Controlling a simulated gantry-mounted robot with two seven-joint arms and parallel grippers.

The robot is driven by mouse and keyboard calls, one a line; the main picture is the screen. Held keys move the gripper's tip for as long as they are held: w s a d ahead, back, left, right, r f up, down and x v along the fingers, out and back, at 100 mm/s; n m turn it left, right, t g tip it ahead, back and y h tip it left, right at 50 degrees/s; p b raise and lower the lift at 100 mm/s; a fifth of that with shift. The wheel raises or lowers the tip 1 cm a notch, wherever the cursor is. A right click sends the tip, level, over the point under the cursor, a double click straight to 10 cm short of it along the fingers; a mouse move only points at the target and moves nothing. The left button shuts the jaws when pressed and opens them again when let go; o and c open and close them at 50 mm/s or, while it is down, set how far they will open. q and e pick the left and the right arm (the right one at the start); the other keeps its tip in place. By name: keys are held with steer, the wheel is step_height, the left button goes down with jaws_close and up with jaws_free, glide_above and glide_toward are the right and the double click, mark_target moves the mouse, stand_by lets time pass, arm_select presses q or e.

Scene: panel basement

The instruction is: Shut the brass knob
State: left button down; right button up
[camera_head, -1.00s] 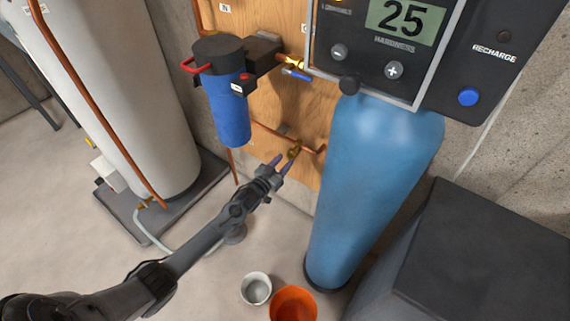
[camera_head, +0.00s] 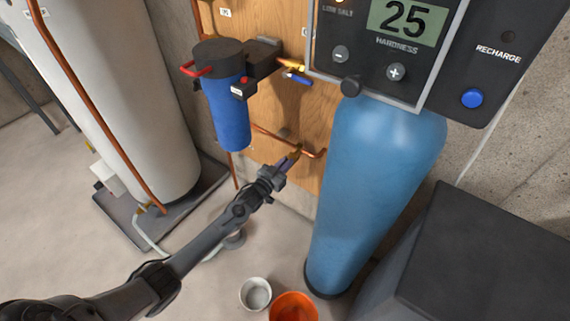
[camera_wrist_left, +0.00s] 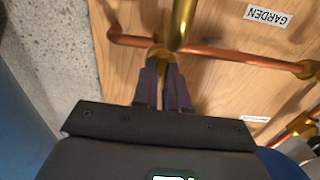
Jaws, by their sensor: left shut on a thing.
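The brass knob (camera_head: 297,151) belongs to the brass fitting on the copper pipe low on the wooden panel, left of the blue tank. My left gripper (camera_head: 292,157) reaches it from the lower left, with its fingertips at the knob. In the left wrist view the two dark fingers (camera_wrist_left: 163,72) are close together, shut on the brass knob (camera_wrist_left: 159,53), which they partly hide. A longer brass part (camera_wrist_left: 183,20) rises beyond the fingertips. My right gripper is in neither view.
The blue tank (camera_head: 375,180) stands close to the right of my left gripper. A blue filter housing (camera_head: 226,110) hangs above it. A white cup (camera_head: 255,293) and an orange bucket (camera_head: 294,308) stand on the floor below. A white tank (camera_head: 125,110) is at left.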

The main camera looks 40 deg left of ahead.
arm_select(q)
steer(key=shift+m, duration=0.3)
steer(key=m+p, duration=0.1)
steer(key=m, duration=0.1)
steer(key=shift+r+m, duration=0.1)
steer(key=shift+m, duration=0.3)
steer(key=m+p, duration=0.1)
steer(key=m, duration=0.3)
steer(key=shift+d+m, duration=0.1)
steer(key=shift+m, duration=0.2)
steer(key=m+p, duration=0.1)
steer(key=m, duration=0.3)
steer(key=shift+f+m+p, duration=0.15)
steer(key=shift+m, duration=1.2)
steer(key=shift+f+m+p, duration=0.1)
steer(key=shift+m+p, duration=0.05)
steer(key=shift+m, duration=1.2)
steer(key=c, duration=1.2)
jaws_free()
steer(key=shift+o, duration=0.2)
steer(key=shift+d, duration=0.1)
